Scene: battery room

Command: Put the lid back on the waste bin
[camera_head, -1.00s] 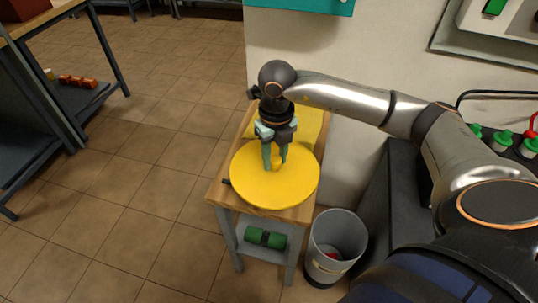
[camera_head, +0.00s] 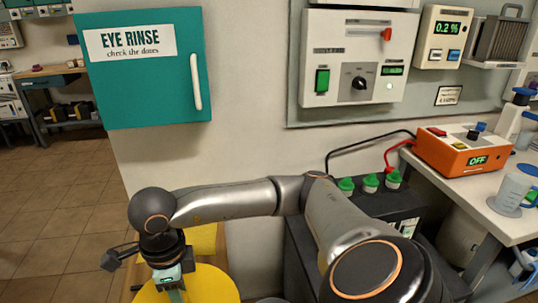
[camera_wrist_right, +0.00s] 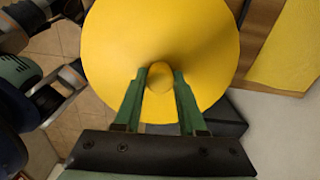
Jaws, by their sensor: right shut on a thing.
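The waste bin's lid is a round yellow disc with a central knob. It shows at the bottom of the head view (camera_head: 212,284), partly cut off, and fills much of the right wrist view (camera_wrist_right: 205,40). My right gripper (camera_head: 174,294) is over the lid, and in the right wrist view its green fingers (camera_wrist_right: 160,78) are shut on the knob from both sides. I cannot tell whether the lid rests on the wooden stand (camera_wrist_right: 256,35) or is just above it. Only a sliver of the waste bin (camera_head: 271,300) shows at the bottom edge. My left gripper is not in view.
A teal eye rinse cabinet (camera_head: 145,70) hangs on the wall above my right arm. A dark battery unit with green caps (camera_head: 370,183) stands right of the stand. A workbench (camera_head: 500,205) with an orange device (camera_head: 463,150) is further right. Tiled floor (camera_head: 50,205) is clear at left.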

